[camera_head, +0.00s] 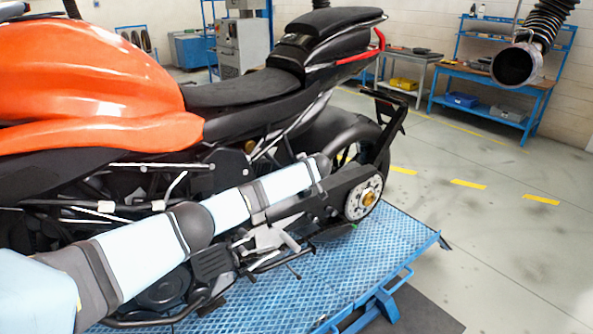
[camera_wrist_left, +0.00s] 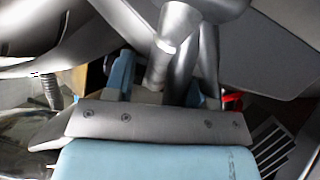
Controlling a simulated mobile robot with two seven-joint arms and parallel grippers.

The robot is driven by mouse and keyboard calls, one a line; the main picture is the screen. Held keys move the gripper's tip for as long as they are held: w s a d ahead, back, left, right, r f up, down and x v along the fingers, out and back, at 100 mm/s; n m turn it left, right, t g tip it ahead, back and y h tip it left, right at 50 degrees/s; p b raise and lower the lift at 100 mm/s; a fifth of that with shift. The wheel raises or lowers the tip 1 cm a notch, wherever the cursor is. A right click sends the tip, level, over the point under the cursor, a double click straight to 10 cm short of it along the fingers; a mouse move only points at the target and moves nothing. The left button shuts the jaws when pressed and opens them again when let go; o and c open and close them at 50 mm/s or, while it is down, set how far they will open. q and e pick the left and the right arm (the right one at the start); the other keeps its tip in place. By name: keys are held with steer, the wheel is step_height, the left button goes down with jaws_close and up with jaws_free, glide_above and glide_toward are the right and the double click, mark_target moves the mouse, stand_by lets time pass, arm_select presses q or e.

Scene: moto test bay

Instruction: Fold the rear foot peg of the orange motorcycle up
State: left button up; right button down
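The orange motorcycle (camera_head: 95,90) stands on a blue lift, its rear wheel toward the right. My left arm reaches across its near side from the lower left, toward the rear wheel. I cannot make out the left gripper's fingers in the head view. In the left wrist view, the left gripper (camera_wrist_left: 167,80) has its light blue fingers spread apart. A short silver metal cylinder (camera_wrist_left: 160,65), apparently the rear foot peg, shows between them with gaps beside it. Whether it touches a finger is unclear. My right gripper is not in view.
The blue lift platform (camera_head: 345,262) lies under the bike, its edge at the right. A black exhaust hose (camera_head: 525,55) hangs at the upper right. A blue workbench (camera_head: 500,85) stands by the back wall. The floor at the right is clear.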

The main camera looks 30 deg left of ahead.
arm_select(q)
steer(key=shift+s+d+r, duration=0.25)
steer(key=shift+d, duration=0.2)
steer(key=b+v, duration=0.1)
steer(key=v, duration=1.1)
steer(key=shift+s+d+r+b, duration=0.2)
steer(key=shift+r+b, duration=0.05)
steer(key=shift+b, duration=0.1)
